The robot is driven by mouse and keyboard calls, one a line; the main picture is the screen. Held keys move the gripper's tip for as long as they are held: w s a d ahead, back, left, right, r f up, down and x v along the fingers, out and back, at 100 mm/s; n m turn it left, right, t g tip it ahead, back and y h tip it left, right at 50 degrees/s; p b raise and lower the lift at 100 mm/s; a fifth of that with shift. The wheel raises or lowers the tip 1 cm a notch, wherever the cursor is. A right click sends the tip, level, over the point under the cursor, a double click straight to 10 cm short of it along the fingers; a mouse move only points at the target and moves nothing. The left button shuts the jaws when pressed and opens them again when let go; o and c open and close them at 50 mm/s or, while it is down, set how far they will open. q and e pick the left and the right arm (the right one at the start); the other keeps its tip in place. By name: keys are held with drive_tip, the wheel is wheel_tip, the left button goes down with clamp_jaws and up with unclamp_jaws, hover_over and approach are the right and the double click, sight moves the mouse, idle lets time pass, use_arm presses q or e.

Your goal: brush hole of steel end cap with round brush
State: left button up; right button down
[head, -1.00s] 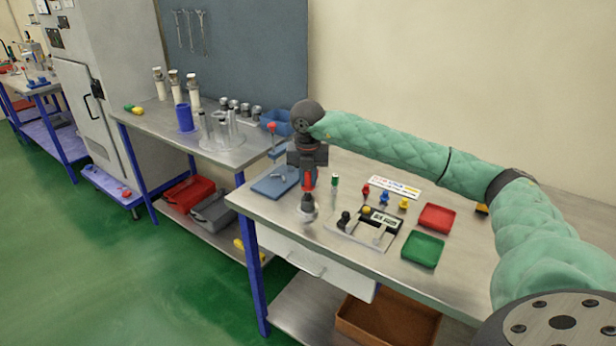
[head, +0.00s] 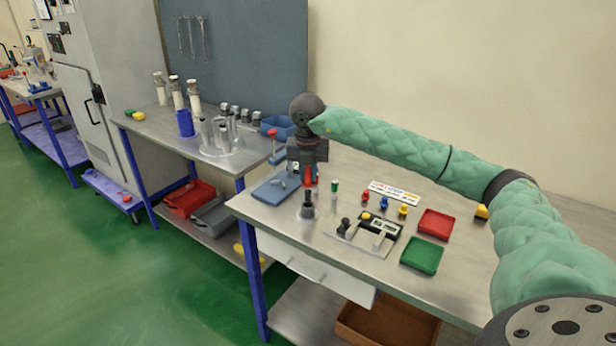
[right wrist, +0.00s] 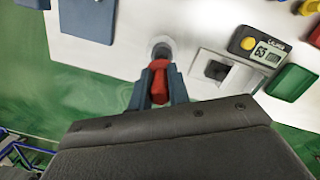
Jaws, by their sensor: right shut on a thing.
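My right gripper (head: 309,178) is shut on the red handle of the round brush (head: 311,184) and points straight down over the near edge of the bench. The steel end cap (head: 307,211) stands on the bench directly below it. In the right wrist view my fingers (right wrist: 160,84) close on both sides of the red handle (right wrist: 159,82), and the grey end cap (right wrist: 163,49) shows just beyond it. The brush's lower end looks dark and lines up with the cap. I cannot tell how deep it is in the hole. My left gripper is not in view.
A fixture with a digital gauge (head: 383,228) stands right of the cap. A green-topped item (head: 335,187) stands close by. A blue mat (head: 271,190) lies left.

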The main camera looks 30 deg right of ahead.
drive_tip(key=shift+r+p, duration=0.4)
drive_tip(key=shift+r, duration=1.1)
